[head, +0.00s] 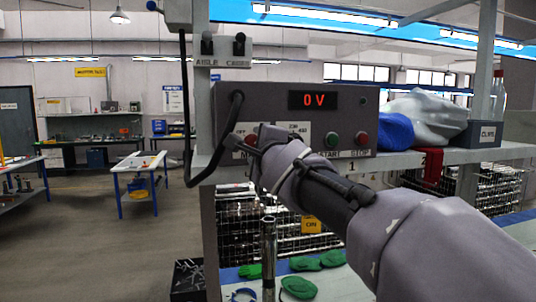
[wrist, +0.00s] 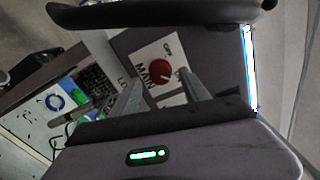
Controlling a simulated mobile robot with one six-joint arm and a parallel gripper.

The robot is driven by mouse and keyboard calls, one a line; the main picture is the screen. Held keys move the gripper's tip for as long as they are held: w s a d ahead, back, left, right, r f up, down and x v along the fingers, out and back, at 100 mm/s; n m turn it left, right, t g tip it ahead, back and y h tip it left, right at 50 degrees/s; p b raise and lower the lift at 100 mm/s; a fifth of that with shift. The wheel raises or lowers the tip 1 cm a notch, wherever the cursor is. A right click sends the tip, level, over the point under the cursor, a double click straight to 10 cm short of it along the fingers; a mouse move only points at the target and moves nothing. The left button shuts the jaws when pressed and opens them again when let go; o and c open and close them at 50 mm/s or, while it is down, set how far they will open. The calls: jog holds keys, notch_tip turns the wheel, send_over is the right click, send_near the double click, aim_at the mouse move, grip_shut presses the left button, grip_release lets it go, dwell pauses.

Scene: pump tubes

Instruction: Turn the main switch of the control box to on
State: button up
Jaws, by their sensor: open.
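The grey control box (head: 290,93) stands on the shelf in the middle of the head view; its red display reads 0 V. The main switch is a red knob (wrist: 163,72) on a white plate (wrist: 146,52) lettered MAIN in the wrist view. In the head view the knob (head: 251,139) is partly hidden by my gripper (head: 256,148). My gripper is in front of the box's left part. In the wrist view its open fingers (wrist: 160,80) lie to either side of the knob; I cannot tell whether they touch it. The knob's exact pointing direction is unclear.
A green START button (head: 331,140) and a red STOP button (head: 362,139) are right of the switch. A black cable (head: 186,110) hangs left of the box. A blue bag (head: 396,131) and a grey bin (head: 484,134) sit on the shelf to the right.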

jog(key=v, duration=1.6)
jog(key=shift+p, duration=0.4)
jog(key=s+d+f+n+g+h, duration=0.1)
jog(key=s+d+f+n+g, duration=0.2)
jog(key=s+f, duration=0.4)
jog(key=s+d+f+n+g+h+b, duration=0.1)
jog(key=s+d+f+n+g, duration=0.2)
jog(key=s+f, duration=0.5)
jog(key=s+d+f+n+g+h, duration=0.1)
jog(key=s+d+f+n+g, duration=0.3)
jog(key=f, duration=1.6)
jog(key=s+n+g, duration=0.1)
jog(key=s+n, duration=0.1)
jog(key=s, duration=0.2)
jog(key=shift+n+g+b, duration=0.3)
jog(key=shift+n+b, duration=0.05)
jog(key=shift+n, duration=0.05)
jog(key=shift+r, duration=0.1)
